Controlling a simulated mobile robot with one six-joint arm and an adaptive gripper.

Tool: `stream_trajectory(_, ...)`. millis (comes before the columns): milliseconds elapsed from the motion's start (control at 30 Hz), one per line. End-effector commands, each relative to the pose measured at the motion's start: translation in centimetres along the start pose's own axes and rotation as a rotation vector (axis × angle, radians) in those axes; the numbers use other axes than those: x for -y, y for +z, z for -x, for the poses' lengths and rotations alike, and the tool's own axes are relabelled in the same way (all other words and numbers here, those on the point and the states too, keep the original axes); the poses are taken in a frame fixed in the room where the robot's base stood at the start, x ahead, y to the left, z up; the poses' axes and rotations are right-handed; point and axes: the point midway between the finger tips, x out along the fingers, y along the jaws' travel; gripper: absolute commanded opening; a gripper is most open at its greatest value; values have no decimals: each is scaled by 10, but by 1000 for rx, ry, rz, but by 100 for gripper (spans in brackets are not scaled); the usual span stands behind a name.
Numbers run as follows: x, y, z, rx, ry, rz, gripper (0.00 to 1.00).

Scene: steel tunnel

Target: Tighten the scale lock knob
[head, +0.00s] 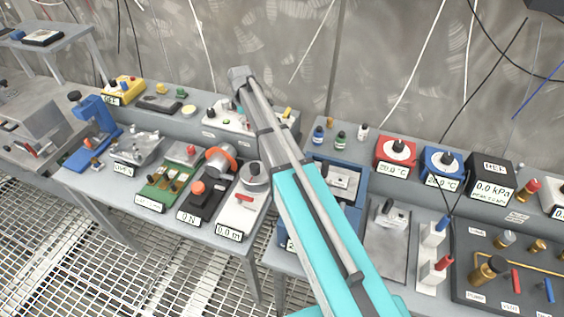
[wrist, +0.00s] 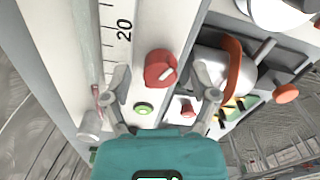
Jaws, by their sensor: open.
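My gripper (wrist: 162,84) is open, with one fingertip on each side of the knob's lower part. The right fingertip is close to the knob; I cannot tell whether it touches. The left one overlaps the scale's edge. In the head view my arm reaches to the back shelf, and the fingers and knob cannot be made out there.
In the wrist view a green button (wrist: 144,108) lies below the knob, and an orange ring (wrist: 231,75) on a grey cylinder stands to the right. In the head view several instruments crowd the benches, including a red box (head: 396,157) at right. Grating floor (head: 75,240) is clear.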

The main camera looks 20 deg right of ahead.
Motion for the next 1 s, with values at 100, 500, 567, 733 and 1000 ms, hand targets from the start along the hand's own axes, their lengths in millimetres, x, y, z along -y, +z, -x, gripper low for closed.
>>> stream_trajectory(100,0,0,0,-1,-1,77,76)
stream_trajectory(500,0,0,35,-1,-1,104,76)
stream_trajectory(567,0,0,40,-1,-1,104,76)
stream_trajectory(733,0,0,54,0,-1,103,76)
stream_trajectory(1000,0,0,76,0,-1,103,76)
